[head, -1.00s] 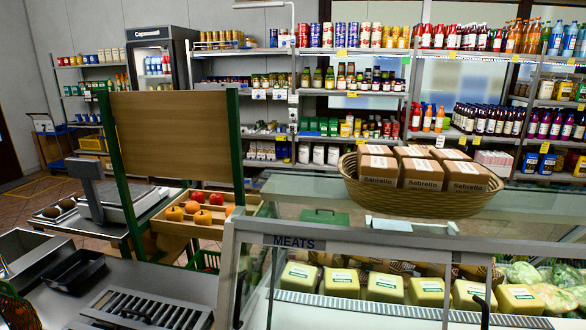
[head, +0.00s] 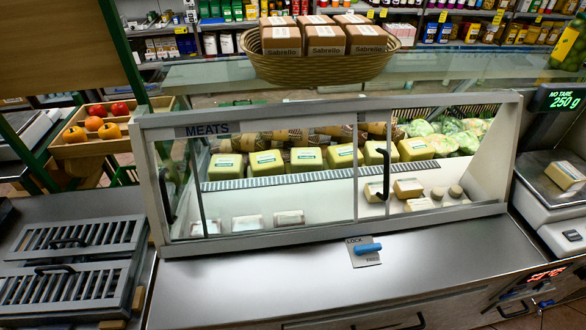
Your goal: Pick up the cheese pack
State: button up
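Several wrapped blocks that look like cheese (head: 340,156), pale yellow-green with white labels, stand in a row on the upper shelf inside the glass display case. Lower in the case, behind the right pane, are small beige packs (head: 408,188) and two small round pieces. A single wrapped beige pack (head: 566,175) lies on the scale at the right; the display reads 250 g. I cannot tell which pack is the task's cheese pack. My gripper is not in view.
The display case (head: 480,217) has glass panes with dark handles and a blue lock lever (head: 368,248) on the counter before it. A wicker basket (head: 320,68) of brown boxes stands on the glass top. Slotted metal trays (head: 75,235) are at the left.

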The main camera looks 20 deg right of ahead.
aim_at(563, 173)
jog(key=z, duration=1.6)
